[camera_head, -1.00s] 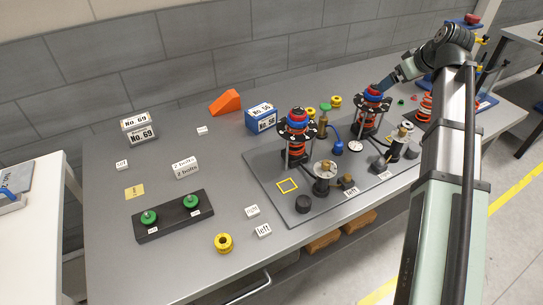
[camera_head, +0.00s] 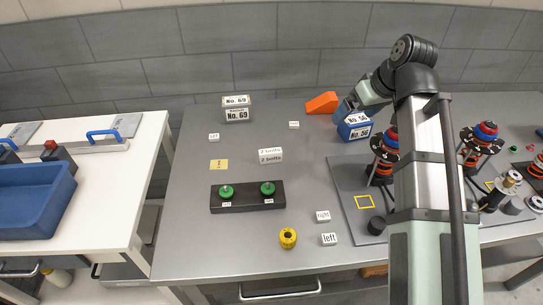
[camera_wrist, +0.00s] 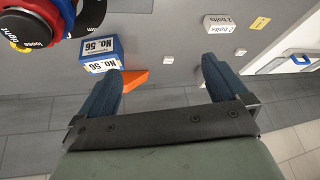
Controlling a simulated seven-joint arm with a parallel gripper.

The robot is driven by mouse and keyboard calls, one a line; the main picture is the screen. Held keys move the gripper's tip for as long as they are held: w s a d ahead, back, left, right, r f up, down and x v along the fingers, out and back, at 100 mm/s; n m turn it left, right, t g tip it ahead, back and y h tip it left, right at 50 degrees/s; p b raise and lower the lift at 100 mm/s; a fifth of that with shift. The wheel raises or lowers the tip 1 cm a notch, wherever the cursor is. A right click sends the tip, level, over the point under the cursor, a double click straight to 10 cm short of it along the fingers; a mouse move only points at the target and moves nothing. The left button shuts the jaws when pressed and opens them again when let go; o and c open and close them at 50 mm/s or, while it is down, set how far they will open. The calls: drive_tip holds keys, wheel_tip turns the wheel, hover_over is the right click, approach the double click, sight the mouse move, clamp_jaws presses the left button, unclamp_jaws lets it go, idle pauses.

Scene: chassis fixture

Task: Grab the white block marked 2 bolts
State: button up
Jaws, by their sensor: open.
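The white block marked "2 bolts" (camera_head: 271,156) lies on the grey table, behind the black holder with green knobs. It also shows in the wrist view, near the top right (camera_wrist: 218,24), with its lettering upside down. My gripper (camera_wrist: 163,80) is open and empty, its two blue-grey fingers wide apart. In the head view my gripper (camera_head: 352,104) is at the blue No. 56 box, well to the right of and behind the white block. The fingertips are hard to make out there. Nothing is between the fingers at close range.
The blue No. 56 box (camera_head: 354,126) and orange wedge (camera_head: 321,103) are near my gripper. The black holder (camera_head: 248,196) is in front of the block. A grey No. 69 box (camera_head: 237,108) stands behind left. A yellow note (camera_head: 219,165) lies left. Table around the block is clear.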

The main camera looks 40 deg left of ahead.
sight(270, 150)
drive_tip(key=s+a+f+m+t+h, duration=0.1)
drive_tip(key=s+a+f, duration=0.2)
drive_tip(key=s+a, duration=0.4)
drive_tip(key=s+a+f+m+h, duration=0.1)
drive_tip(key=s+a+f+m, duration=0.15)
drive_tip(key=s+a, duration=0.45)
drive_tip(key=shift+n, duration=0.45)
drive_tip(key=x, duration=0.3)
drive_tip(key=w+a+x, duration=0.1)
drive_tip(key=x, duration=0.6)
drive_tip(key=shift+w+a+r, duration=0.3)
drive_tip(key=shift+r, duration=0.05)
drive_tip(key=shift+t+y, duration=0.3)
drive_tip(key=shift+a+x, duration=0.2)
drive_tip(key=shift+x, duration=2.45)
drive_tip(key=shift+r, duration=0.1)
drive_tip(key=c, duration=1)
drive_tip(key=shift+o, duration=0.2)
drive_tip(key=shift+r, duration=0.15)
